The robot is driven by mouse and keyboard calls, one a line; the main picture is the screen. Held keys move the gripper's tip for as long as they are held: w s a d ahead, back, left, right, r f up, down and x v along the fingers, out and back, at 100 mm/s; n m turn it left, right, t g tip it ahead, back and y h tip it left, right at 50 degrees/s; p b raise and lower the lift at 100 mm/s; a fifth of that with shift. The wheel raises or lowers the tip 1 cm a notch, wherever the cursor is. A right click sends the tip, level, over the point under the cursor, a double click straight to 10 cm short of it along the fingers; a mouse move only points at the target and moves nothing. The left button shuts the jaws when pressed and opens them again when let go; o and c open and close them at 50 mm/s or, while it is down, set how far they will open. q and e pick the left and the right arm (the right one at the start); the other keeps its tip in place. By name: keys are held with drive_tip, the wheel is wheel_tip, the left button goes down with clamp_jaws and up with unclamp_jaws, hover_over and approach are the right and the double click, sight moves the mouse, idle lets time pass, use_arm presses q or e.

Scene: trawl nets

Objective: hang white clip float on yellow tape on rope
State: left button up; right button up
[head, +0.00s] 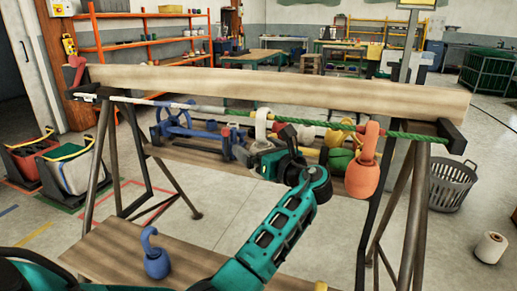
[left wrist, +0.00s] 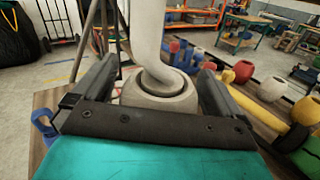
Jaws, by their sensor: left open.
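The white clip float (head: 262,127) is at the rope (head: 320,124), with its hook appearing to be over the rope near the middle. I cannot make out the yellow tape clearly; it may be hidden by the hook. My left gripper (head: 268,158) is just below and around the float's body. In the left wrist view the float's round body (left wrist: 160,97) sits between the two open fingers, with its hook rising above. I cannot tell whether a finger touches it. My right gripper is not in view.
An orange float (head: 364,172) hangs from the rope further right. A blue float (head: 156,261) stands on the front bench. A wooden beam (head: 290,88) runs above the rope on trestles. Several coloured floats lie on the shelf behind. A grey basket (head: 453,187) stands right.

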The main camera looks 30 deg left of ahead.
use_arm(q)
drive_tip(key=p+v, duration=0.1)
drive_tip(key=v, duration=1.2)
drive_tip(key=shift+p, duration=0.3)
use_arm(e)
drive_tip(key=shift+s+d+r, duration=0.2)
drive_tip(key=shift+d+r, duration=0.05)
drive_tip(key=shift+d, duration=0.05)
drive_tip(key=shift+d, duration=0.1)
